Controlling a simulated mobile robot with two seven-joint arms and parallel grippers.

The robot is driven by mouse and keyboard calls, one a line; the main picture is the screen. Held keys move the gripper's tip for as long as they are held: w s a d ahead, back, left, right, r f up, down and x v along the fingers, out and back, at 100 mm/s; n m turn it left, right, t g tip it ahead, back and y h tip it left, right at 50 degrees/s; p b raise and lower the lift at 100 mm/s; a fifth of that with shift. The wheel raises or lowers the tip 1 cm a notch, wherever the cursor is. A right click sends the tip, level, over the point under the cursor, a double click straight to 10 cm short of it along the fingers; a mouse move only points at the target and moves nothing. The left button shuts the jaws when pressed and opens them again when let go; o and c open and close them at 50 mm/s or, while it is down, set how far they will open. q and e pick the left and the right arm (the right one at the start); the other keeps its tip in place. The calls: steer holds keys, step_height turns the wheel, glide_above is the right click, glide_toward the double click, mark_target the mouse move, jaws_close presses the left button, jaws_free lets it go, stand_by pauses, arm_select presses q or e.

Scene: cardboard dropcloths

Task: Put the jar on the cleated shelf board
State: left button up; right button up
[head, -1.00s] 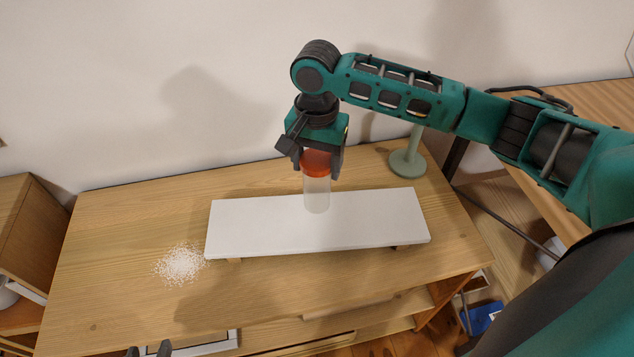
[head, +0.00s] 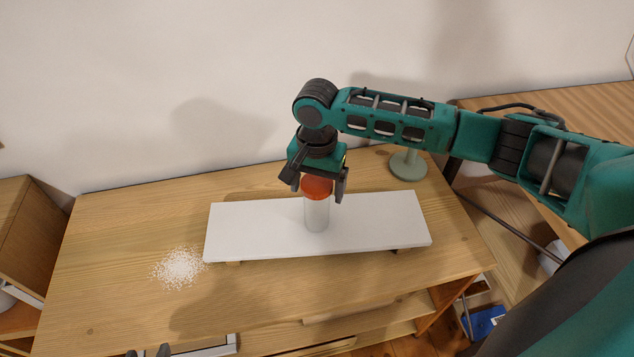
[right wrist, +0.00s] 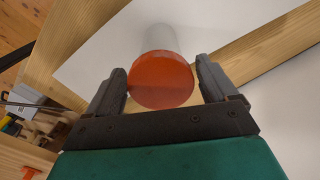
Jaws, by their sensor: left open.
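The jar (head: 317,214), a pale translucent cylinder with an orange-red lid (head: 317,188), stands upright on the white cleated shelf board (head: 262,226), near its middle. My right gripper (head: 317,187) is open above the jar, its fingers either side of the lid with gaps showing. In the right wrist view the lid (right wrist: 161,80) lies between the spread fingers, very close to the left one. The lid hides most of the jar body there. My left gripper (head: 149,352) shows only its dark tips at the bottom edge of the head view, open.
The board rests on cleats on a wooden table (head: 110,235). A pile of white grains (head: 179,268) lies left of the board. A grey-green round-based stand (head: 407,164) is behind its right end. A wall rises behind the table.

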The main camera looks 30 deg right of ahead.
steer(key=shift+o, duration=0.3)
steer(key=shift+r, duration=0.1)
step_height(320, 180, up, 12)
steer(key=p, duration=0.2)
steer(key=shift+a, duration=0.1)
stand_by(0.4)
steer(key=s+a+f+n+t+y, duration=0.2)
steer(key=s+a+f+n+y, duration=0.1)
steer(key=s+a+f+n, duration=0.6)
steer(key=s+d+f+n+t+h, duration=0.25)
steer(key=s+d, duration=0.55)
steer(key=s, duration=0.5)
steer(key=shift+w+a+f+t+y, duration=0.25)
steer(key=shift+w+a+f+t, duration=0.25)
steer(key=shift+w+f+t, duration=0.7)
steer(key=shift+w+a+f+t+y, duration=0.25)
steer(key=shift+w+a+f+t, duration=0.2)
steer(key=shift+w+f+t, duration=0.75)
steer(key=shift+w+a+f+t+y, duration=0.25)
steer(key=shift+w+a+f+t, duration=0.4)
steer(key=shift+w+f, duration=1)
